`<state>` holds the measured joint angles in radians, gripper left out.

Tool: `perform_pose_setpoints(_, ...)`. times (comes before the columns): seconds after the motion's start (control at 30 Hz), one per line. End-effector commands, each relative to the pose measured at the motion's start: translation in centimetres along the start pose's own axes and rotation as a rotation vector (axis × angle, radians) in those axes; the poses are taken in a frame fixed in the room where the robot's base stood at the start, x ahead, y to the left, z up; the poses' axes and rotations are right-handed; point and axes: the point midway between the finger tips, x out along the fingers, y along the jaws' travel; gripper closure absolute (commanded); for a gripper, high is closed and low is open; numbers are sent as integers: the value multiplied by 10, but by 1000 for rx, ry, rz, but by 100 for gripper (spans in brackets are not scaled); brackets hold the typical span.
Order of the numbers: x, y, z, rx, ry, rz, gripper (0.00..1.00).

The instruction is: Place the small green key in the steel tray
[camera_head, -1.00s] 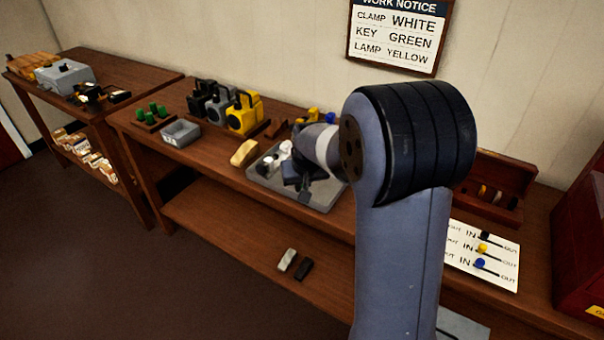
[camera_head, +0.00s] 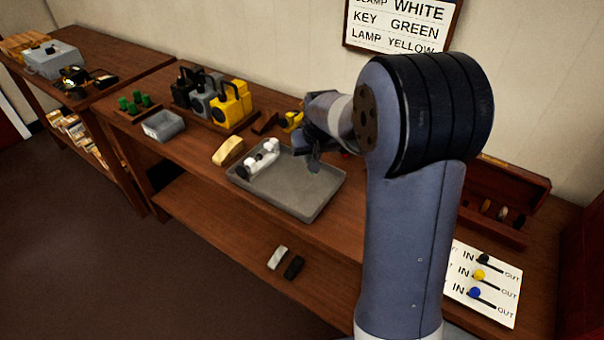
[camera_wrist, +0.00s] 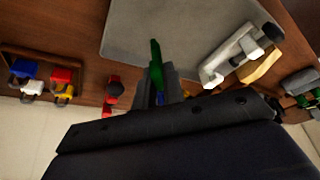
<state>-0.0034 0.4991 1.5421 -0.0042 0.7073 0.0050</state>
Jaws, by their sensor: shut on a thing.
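My gripper (camera_head: 312,160) is shut on the small green key (camera_wrist: 156,62), which sticks out past the fingertips in the wrist view. In the head view the gripper is above the far side of the large grey metal tray (camera_head: 318,203), and the key shows only as a small greenish bit at the fingertips. The tray also shows in the wrist view (camera_wrist: 180,30), beyond the key. A white clamp-like piece (camera_head: 262,160) with dark ends lies in the tray's left part; the rest of its floor is bare.
A yellow block (camera_head: 228,151) lies left of the tray. A small grey bin (camera_head: 163,125), a rack of green pegs (camera_head: 134,102) and black, grey and yellow padlock-like blocks (camera_head: 232,103) stand farther left. A wooden box (camera_head: 500,205) and switch card (camera_head: 482,283) are at right.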

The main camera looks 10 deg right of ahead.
Motion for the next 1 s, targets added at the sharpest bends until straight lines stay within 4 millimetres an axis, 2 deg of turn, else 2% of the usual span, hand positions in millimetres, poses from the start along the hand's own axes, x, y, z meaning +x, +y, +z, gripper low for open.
perform_pose_setpoints(0.1,22,0,10,0,-5,0,100)
perform_pose_setpoints(0.5,66,0,28,0,-4,0,100)
perform_pose_setpoints(0.93,75,0,31,0,0,0,100)
perform_pose_setpoints(0.97,74,0,31,0,0,0,89)
perform_pose_setpoints(1.0,74,0,30,0,0,0,85)
